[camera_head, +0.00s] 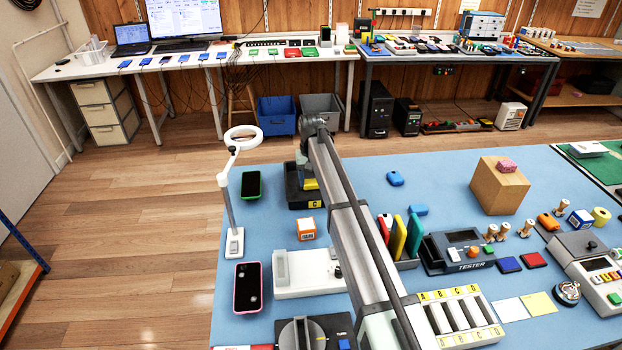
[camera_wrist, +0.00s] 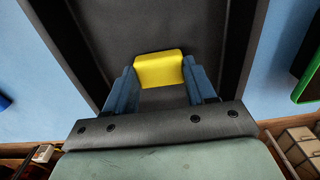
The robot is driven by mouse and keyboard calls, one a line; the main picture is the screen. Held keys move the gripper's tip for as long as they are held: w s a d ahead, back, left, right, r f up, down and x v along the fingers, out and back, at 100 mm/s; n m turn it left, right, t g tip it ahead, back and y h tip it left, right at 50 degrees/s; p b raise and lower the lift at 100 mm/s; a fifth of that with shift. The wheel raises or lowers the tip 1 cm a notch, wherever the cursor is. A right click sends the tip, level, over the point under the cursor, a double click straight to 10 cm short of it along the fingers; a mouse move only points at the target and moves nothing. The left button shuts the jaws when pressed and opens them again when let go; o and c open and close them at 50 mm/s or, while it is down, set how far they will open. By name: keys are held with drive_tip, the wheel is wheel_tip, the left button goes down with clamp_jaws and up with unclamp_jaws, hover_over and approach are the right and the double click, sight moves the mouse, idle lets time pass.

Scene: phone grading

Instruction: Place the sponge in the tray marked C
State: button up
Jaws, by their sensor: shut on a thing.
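My gripper (camera_wrist: 160,75) is shut on a yellow sponge (camera_wrist: 159,68), with one blue finger on each side of it. In the wrist view the sponge is over the floor of a dark tray (camera_wrist: 255,45), between its side walls. In the head view the tray (camera_head: 297,203) has a yellow label marked C on its front, and a bit of the yellow sponge (camera_head: 310,184) shows inside its outline. My arm hides the tray's right part and most of my gripper. I cannot tell whether the sponge touches the tray floor.
A green-edged phone (camera_head: 251,184) and a ring-lamp stand (camera_head: 234,240) are left of the tray. A small orange-and-white box (camera_head: 306,230) stands in front. A pink block (camera_head: 508,165) lies on a cardboard box (camera_head: 496,189) at the right. The blue mat behind it is mostly clear.

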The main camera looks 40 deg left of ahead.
sight(311, 181)
drive_tip(key=shift+f, duration=0.1)
drive_tip(key=o, duration=1)
wheel_tip(311, 181, up, 12)
drive_tip(key=shift+r, duration=0.2)
